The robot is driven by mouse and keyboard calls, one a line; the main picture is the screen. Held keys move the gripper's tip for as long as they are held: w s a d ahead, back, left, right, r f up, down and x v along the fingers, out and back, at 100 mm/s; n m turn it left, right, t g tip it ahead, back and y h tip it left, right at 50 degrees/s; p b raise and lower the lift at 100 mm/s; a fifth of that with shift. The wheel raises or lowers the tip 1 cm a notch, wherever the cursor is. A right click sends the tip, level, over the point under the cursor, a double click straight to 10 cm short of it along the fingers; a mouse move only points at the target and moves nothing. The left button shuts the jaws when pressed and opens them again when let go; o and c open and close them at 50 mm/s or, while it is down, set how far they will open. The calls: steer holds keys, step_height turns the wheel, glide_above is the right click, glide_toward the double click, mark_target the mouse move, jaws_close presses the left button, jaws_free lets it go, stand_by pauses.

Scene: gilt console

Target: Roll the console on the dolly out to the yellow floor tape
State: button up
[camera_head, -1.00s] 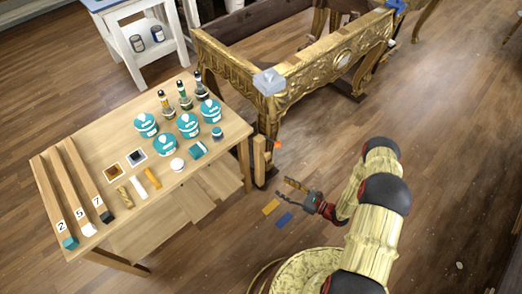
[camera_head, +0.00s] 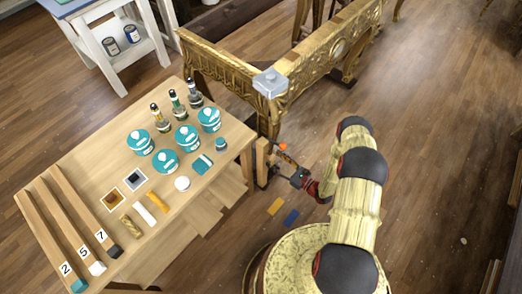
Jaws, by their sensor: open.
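The gilt console (camera_head: 325,49), a carved gold frame without a top, stands at the upper middle. A grey block (camera_head: 270,83) sits on its near corner. Its near leg goes down beside a pale wooden upright (camera_head: 262,158); a small orange piece (camera_head: 283,147) shows close by. The dolly (camera_head: 343,78) shows only in part, as dark wood low under the console. My gripper (camera_head: 276,165) is open near the foot of the near leg, just right of the upright; I cannot tell whether it touches. A short yellow tape strip (camera_head: 277,205) lies on the floor below my gripper.
A blue strip (camera_head: 291,217) lies beside the yellow one. A wooden worktable (camera_head: 85,160) with teal tubs, bottles and sticks stands left, close to the console's near leg. A white stand (camera_head: 112,62) with cans is behind it. The wooden floor (camera_head: 440,150) at right is mostly clear.

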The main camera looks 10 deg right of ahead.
mark_target(266, 153)
steer(key=b+x, duration=0.2)
steer(key=x, duration=0.5)
steer(key=shift+a, duration=0.1)
steer(key=shift+c, duration=0.5)
steer(key=c, duration=1.1)
steer(key=shift+s, duration=0.15)
jaws_close()
